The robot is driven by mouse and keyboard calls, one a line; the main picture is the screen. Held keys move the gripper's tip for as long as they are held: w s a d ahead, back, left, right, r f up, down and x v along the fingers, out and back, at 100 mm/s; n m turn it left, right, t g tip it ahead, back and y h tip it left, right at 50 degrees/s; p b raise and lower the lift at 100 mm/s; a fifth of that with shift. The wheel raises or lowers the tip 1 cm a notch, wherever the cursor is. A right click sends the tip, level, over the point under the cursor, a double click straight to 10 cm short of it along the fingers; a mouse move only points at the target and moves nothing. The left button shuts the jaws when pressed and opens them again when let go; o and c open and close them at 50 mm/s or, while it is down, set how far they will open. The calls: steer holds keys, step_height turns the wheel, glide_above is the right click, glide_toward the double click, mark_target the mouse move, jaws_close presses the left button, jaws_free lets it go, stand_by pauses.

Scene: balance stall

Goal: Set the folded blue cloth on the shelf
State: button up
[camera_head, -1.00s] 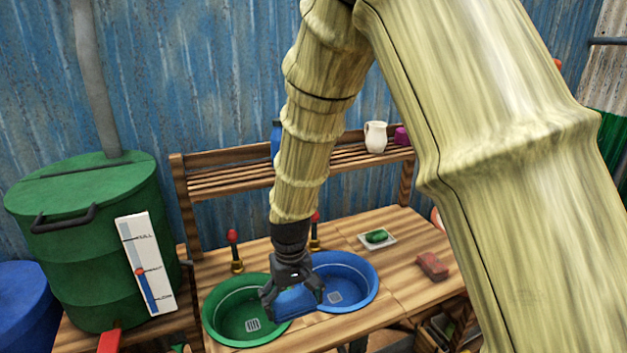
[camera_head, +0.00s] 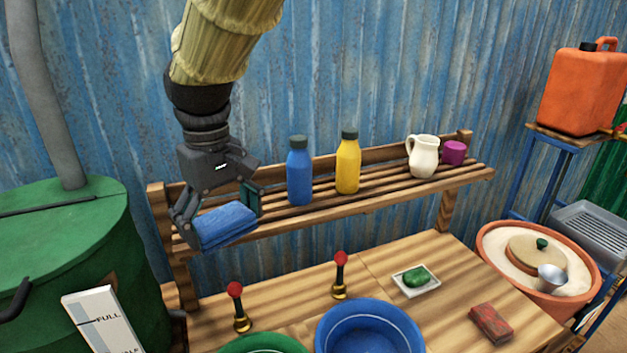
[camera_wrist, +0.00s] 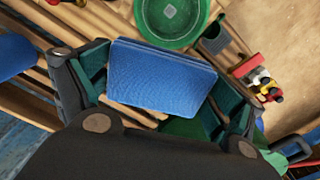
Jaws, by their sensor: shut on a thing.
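The folded blue cloth (camera_head: 224,224) is between the fingers of my gripper (camera_head: 218,212), at the left end of the slatted wooden shelf (camera_head: 400,190). My gripper is shut on the cloth. The cloth overlaps the shelf's front edge in the head view; I cannot tell whether it touches the slats. In the wrist view the cloth (camera_wrist: 162,76) spans between both fingers of my gripper (camera_wrist: 158,88), with shelf slats showing beside and below it.
A blue bottle (camera_head: 299,172) and a yellow bottle (camera_head: 348,164) stand on the shelf right of the cloth. A white jug (camera_head: 422,156) and a purple cup (camera_head: 454,152) stand farther right. Free slats lie between the yellow bottle and jug. A green barrel (camera_head: 70,240) stands left.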

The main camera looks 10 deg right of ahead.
steer(key=w+d+p, duration=0.1)
steer(key=w, duration=0.4)
steer(key=w+d+f+p, duration=0.1)
steer(key=w+d, duration=0.1)
steer(key=w, duration=0.2)
steer(key=w+d+p, duration=0.1)
steer(key=w, duration=0.4)
steer(key=shift+w+d+f+p, duration=0.25)
steer(key=shift+w+p, duration=0.05)
steer(key=shift+p, duration=0.1)
steer(key=shift+f+p, duration=0.7)
steer(key=shift+f, duration=1.1)
steer(key=shift+s, duration=0.1)
steer(key=o, duration=0.7)
steer(key=shift+f, duration=0.1)
step_height(320, 180, up, 12)
steer(key=b, duration=0.3)
steer(key=shift+r, duration=0.2)
